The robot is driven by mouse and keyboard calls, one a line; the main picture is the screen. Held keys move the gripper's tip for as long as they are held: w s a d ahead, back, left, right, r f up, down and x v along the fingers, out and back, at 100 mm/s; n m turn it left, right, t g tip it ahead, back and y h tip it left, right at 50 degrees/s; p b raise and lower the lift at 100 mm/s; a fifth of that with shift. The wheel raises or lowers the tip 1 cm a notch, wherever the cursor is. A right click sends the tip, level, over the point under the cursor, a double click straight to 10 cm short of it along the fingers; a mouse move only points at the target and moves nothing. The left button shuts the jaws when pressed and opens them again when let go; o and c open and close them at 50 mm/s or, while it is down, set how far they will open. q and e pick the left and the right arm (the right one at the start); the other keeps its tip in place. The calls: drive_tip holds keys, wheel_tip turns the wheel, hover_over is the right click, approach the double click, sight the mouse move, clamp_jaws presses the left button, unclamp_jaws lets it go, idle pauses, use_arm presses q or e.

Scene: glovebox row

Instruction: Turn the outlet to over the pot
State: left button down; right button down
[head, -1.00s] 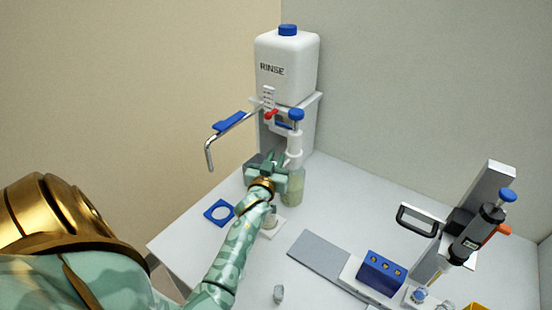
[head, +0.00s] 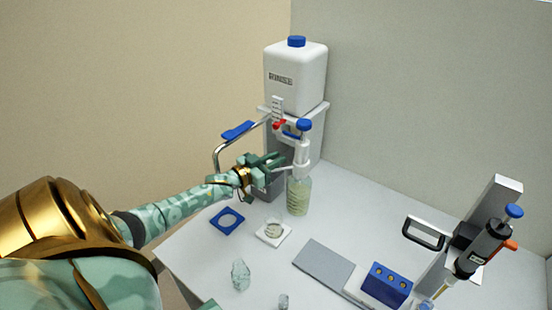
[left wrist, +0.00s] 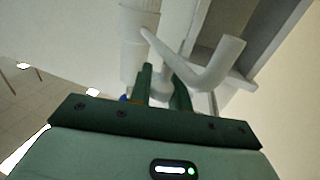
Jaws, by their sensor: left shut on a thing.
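A white dispenser (head: 302,150) with a blue top stands on a bottle (head: 298,197) of pale yellow-green liquid. Its white outlet tube shows in the left wrist view (left wrist: 222,62), bent, close beyond my fingers. My left gripper (head: 277,162) is beside the dispenser, to its left, and is shut on the outlet; the fingers hide most of the gripped part. The left fingertips also show in the left wrist view (left wrist: 162,85). A small clear pot (head: 273,228) stands on a white square plate, in front and left of the bottle, below my gripper. My right gripper is not in view.
A white RINSE tank (head: 297,80) stands behind, with a bent metal spout (head: 216,155) and blue lever (head: 238,130) close above my left arm. A blue ring plate (head: 227,221), clear lump-like piece (head: 240,274), blue block (head: 387,284) and pipette stand (head: 491,220) are on the table.

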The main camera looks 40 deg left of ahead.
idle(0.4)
use_arm(q)
drive_tip(key=c, duration=1.3)
unclamp_jaws()
drive_tip(key=shift+w, duration=0.1)
drive_tip(key=s+d+r+p, duration=0.7)
drive_tip(key=s+d+r, duration=0.2)
drive_tip(key=r, duration=0.4)
drive_tip(key=shift+s+d+p, duration=0.2)
drive_tip(key=shift+s+p, duration=0.1)
drive_tip(key=shift+s, duration=0.4)
